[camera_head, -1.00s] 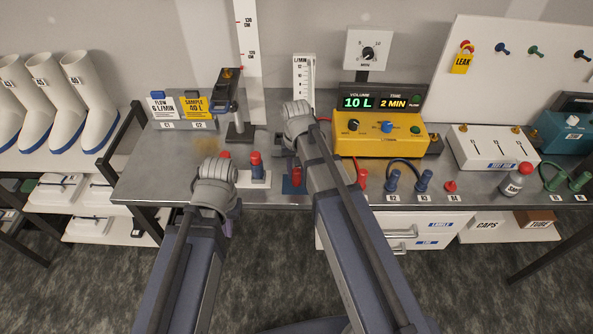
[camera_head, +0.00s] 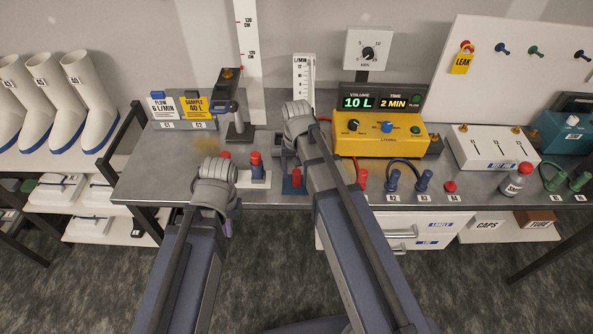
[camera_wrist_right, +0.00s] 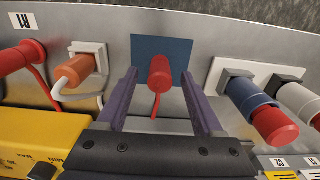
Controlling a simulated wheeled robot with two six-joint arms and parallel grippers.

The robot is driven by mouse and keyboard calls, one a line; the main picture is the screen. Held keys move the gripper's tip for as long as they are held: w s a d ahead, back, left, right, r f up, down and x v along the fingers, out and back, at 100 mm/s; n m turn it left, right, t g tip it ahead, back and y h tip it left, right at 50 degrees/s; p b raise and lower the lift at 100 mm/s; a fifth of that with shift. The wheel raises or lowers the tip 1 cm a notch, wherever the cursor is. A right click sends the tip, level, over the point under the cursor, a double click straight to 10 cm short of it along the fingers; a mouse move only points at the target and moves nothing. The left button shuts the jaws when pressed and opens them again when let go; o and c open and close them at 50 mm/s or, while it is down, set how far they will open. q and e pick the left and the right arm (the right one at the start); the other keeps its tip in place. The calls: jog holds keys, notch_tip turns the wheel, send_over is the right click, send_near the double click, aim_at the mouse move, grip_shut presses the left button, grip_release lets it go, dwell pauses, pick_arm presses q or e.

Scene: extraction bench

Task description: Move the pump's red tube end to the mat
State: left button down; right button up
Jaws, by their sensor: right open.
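The pump's red tube end (camera_wrist_right: 160,75) stands on the blue mat (camera_wrist_right: 148,44), with a thin red tube trailing from it. In the head view the red end (camera_head: 297,179) and the mat (camera_head: 290,190) show beside my right forearm. My right gripper (camera_wrist_right: 160,82) is open, its two purple fingers on either side of the red end with gaps between. The yellow pump (camera_head: 372,146) stands to the right.
A white holder (camera_head: 255,183) with a blue-and-red piece stands left of the mat. Another red end (camera_wrist_right: 20,57) and an orange piece (camera_wrist_right: 76,70) lie near the mat's other side. A stand (camera_head: 238,130) is behind. Several connectors line the bench front at right.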

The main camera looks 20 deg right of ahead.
notch_tip(320, 180, up, 7)
jog(key=p, duration=0.7)
jog(key=shift+r, duration=0.2)
jog(key=s+a+f+n+b, duration=0.2)
jog(key=s+a+n, duration=0.1)
jog(key=s+a, duration=0.2)
jog(key=s+a+f+n+h+b, duration=0.1)
jog(key=s+a+n, duration=0.3)
jog(key=s, duration=0.5)
jog(key=shift+s+a+f+b, duration=0.15)
jog(key=shift+a+f+b, duration=0.4)
jog(key=shift+a, duration=0.2)
